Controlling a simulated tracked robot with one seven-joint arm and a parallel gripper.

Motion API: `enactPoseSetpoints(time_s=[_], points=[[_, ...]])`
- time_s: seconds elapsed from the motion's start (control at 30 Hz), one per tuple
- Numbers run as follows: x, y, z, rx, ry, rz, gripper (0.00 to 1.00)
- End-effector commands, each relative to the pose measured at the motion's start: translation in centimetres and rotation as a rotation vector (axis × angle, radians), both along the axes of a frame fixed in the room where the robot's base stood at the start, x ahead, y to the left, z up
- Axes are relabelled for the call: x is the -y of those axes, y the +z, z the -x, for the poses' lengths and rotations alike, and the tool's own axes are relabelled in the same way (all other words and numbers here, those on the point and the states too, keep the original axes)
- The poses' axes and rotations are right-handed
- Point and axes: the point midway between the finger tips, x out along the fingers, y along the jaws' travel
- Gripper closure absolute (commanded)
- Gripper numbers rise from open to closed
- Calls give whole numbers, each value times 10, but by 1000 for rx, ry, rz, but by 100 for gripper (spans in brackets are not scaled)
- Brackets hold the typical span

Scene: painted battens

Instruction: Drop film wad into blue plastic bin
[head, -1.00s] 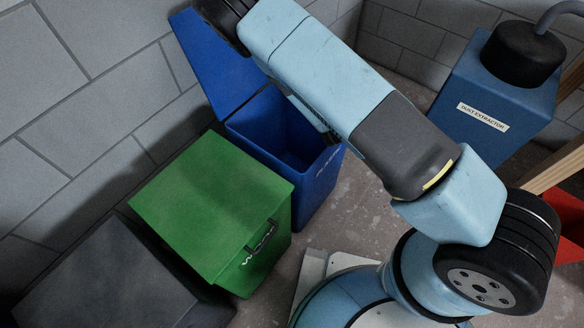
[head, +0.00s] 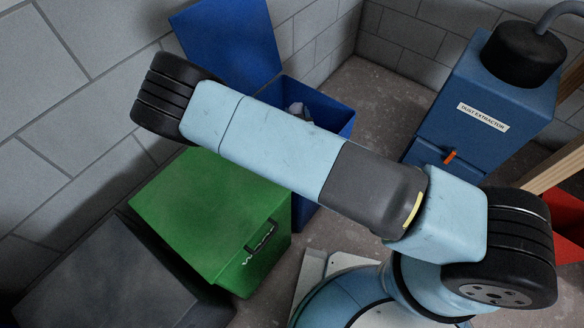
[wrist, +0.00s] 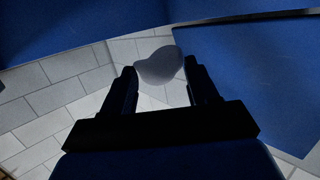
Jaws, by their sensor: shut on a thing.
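The film wad (wrist: 160,66) is a pale grey, rounded lump between the fingertips of my gripper (wrist: 159,76) in the wrist view. My gripper is shut on it. The blue plastic bin (head: 338,121) stands against the wall in the head view, its lid (head: 228,48) tilted up and open. A small pale grey piece, apparently the wad, shows at the bin's opening, just past my forearm. My gripper is hidden behind my arm in the head view, and the bin's floor is also hidden. Blue panels flank the wad in the wrist view.
A green bin (head: 200,215) with a closed lid stands in front of the blue bin. A dark grey bin (head: 110,275) is at lower left. A blue dust extractor (head: 490,95) stands at right. Bare floor (head: 375,95) shows between the blue bin and extractor.

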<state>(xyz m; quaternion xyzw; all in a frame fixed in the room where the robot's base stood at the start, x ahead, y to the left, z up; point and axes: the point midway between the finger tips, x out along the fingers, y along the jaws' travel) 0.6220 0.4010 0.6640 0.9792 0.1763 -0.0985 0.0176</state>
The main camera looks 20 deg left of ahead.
Motion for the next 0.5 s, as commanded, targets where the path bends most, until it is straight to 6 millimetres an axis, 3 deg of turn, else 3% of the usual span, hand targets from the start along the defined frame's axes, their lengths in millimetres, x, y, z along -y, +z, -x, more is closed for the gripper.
enactPoseSetpoints(time_s=[0.2, 0.5], points=[[0, -19, 0, 0, 1, 2, 69], [1, -26, 0, 0, -1, 0, 69]])
